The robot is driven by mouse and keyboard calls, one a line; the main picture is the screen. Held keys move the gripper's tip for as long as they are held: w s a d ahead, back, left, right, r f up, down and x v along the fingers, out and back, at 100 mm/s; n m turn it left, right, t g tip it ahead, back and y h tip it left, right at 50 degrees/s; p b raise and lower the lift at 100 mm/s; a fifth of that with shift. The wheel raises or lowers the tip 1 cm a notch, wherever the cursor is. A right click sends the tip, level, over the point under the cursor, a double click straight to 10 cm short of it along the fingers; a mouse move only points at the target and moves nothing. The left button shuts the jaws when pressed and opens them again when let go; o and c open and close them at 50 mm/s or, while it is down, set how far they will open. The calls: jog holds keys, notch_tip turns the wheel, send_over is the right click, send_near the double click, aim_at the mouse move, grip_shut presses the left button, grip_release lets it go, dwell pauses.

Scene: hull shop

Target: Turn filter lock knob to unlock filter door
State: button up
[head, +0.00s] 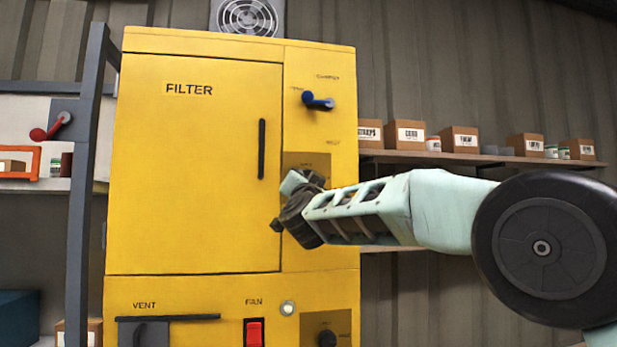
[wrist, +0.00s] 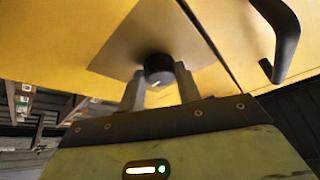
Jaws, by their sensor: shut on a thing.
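The yellow filter cabinet fills the middle of the head view, with the closed filter door (head: 190,170) on its left part and a black vertical door handle (head: 262,149). The handle also shows at the upper right of the wrist view (wrist: 281,35). The filter lock knob (wrist: 158,68) is a round black knob on a brownish plate (wrist: 130,45). In the wrist view my gripper (wrist: 159,85) has one finger on each side of the knob and is shut on it. In the head view my gripper (head: 300,195) covers the knob, below the plate's visible top (head: 305,160).
A blue damper lever (head: 318,101) sits above my gripper. A red fan switch (head: 254,332), a vent slide (head: 168,319) and another black knob (head: 327,338) are low on the cabinet. Shelves with boxes (head: 411,134) stand at right. A grey post (head: 88,180) stands at left.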

jog(key=shift+m+h, duration=0.4)
jog(key=shift+m, duration=0.3)
jog(key=o, duration=1)
jog(key=shift+c, duration=0.2)
jog(key=b+v, duration=0.7)
jog(key=v, duration=1)
jog(key=shift+s, duration=0.25)
jog(key=shift+r, duration=0.1)
